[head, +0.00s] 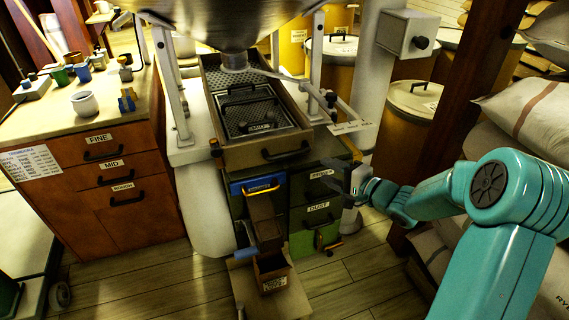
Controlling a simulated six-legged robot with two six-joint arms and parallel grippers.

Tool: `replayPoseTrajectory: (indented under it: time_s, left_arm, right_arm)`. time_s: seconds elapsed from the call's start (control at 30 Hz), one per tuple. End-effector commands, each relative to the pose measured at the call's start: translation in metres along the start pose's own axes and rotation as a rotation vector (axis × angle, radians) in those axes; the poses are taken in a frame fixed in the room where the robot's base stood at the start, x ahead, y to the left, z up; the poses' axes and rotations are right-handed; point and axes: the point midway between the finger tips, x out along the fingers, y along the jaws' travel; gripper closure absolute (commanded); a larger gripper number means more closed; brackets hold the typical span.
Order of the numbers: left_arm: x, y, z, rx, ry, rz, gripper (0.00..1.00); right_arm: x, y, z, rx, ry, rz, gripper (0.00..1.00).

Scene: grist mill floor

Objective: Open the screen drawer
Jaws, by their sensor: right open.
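A long wooden box with a mesh screen, which looks like the screen drawer (232,157), sits under the metal hopper in the middle of the head view. Its front has a black bar handle (286,151). A black-framed screen (259,118) with handles and a small label lies inside it, and its mesh shows from above. I cannot tell whether the box is pulled out. My right gripper (340,184) is open and empty, right of and below that handle, in front of the lower drawer fronts. It appears apart from the handle. My left gripper is not in view.
A chute leads to a small wooden bin (272,272). A bench (110,160) stands left, a wooden post (460,110) and sacks (528,120) right.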

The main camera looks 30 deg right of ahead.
Motion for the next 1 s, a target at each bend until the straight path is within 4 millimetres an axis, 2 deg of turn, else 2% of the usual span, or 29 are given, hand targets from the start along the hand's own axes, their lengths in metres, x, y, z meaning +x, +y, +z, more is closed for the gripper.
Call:
replayPoseTrajectory:
  time_s: [0.03, 0.17, 0.27, 0.7, 0.83, 1.0]
  left_arm:
    - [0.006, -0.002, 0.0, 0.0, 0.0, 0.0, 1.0]
    - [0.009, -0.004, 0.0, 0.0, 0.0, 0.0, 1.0]
    - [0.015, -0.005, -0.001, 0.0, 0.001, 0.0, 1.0]
    - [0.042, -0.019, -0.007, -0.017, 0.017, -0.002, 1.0]
    - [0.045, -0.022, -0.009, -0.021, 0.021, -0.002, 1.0]
    - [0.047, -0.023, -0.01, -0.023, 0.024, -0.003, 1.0]
  right_arm:
    - [-0.001, 0.007, -0.004, 0.002, 0.009, 0.002, 0.56]
    - [0.007, 0.01, -0.006, 0.003, 0.013, 0.005, 0.56]
    - [0.025, 0.011, -0.006, 0.002, 0.011, 0.003, 0.56]
    - [0.131, 0.011, -0.004, 0.002, 0.007, 0.004, 0.56]
    - [0.151, 0.01, -0.005, 0.002, 0.008, 0.003, 0.56]
    - [0.164, 0.008, -0.005, 0.003, 0.009, 0.004, 0.56]
